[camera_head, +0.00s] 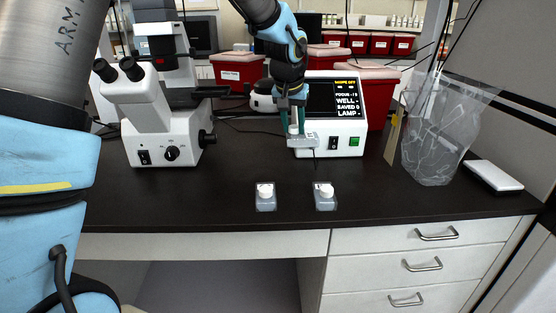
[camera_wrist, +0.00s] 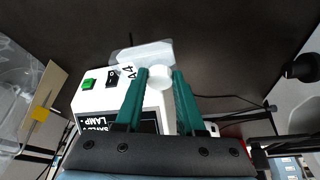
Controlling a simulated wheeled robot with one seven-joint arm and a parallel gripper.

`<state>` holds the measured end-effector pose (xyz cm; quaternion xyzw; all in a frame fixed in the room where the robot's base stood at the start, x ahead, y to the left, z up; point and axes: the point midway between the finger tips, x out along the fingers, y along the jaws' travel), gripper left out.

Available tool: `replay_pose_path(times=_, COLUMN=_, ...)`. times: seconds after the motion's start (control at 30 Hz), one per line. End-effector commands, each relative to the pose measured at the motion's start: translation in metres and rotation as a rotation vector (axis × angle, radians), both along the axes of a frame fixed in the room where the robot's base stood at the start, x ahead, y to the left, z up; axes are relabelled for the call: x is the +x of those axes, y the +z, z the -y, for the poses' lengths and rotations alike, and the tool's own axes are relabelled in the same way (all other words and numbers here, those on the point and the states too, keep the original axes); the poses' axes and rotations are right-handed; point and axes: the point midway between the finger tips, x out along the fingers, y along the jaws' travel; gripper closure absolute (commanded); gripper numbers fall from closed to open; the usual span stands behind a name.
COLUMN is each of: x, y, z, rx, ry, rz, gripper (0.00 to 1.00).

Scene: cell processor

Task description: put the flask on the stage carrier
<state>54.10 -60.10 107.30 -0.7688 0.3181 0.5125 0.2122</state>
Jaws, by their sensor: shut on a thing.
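My gripper (camera_head: 293,116) points down over the bench in front of the white control box. It is shut on a flask (camera_head: 302,142), a clear flat vessel with a white cap. In the wrist view the two green fingers (camera_wrist: 160,82) close around the white cap, and the flask body (camera_wrist: 145,54), marked A-4, lies beyond them. The microscope (camera_head: 170,120) stands to the left of my gripper. Its dark stage (camera_head: 208,93) sticks out to the right; the carrier on it is too small to make out clearly.
Two more capped flasks, one left (camera_head: 266,200) and one right (camera_head: 325,200), stand near the bench's front edge. The control box (camera_head: 343,140) is close behind my gripper. Red bins (camera_head: 238,72) stand behind, and a clear bag (camera_head: 435,140) hangs at right.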

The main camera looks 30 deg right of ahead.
Motion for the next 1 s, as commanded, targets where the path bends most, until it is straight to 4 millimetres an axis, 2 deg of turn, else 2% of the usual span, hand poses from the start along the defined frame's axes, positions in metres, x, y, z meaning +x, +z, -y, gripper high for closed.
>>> replay_pose_path(times=0.2, x=-0.002, y=-0.038, z=0.000, rx=0.004, ry=-0.002, rz=-0.004, gripper=1.00)
replay_pose_path(times=0.37, x=-0.001, y=-0.053, z=0.000, rx=0.003, ry=-0.001, rz=-0.003, gripper=1.00)
replay_pose_path(times=0.6, x=-0.001, y=-0.084, z=0.000, rx=0.003, ry=-0.002, rz=-0.003, gripper=1.00)
replay_pose_path(times=1.0, x=-0.001, y=-0.091, z=0.000, rx=0.000, ry=0.000, rz=-0.001, gripper=1.00)
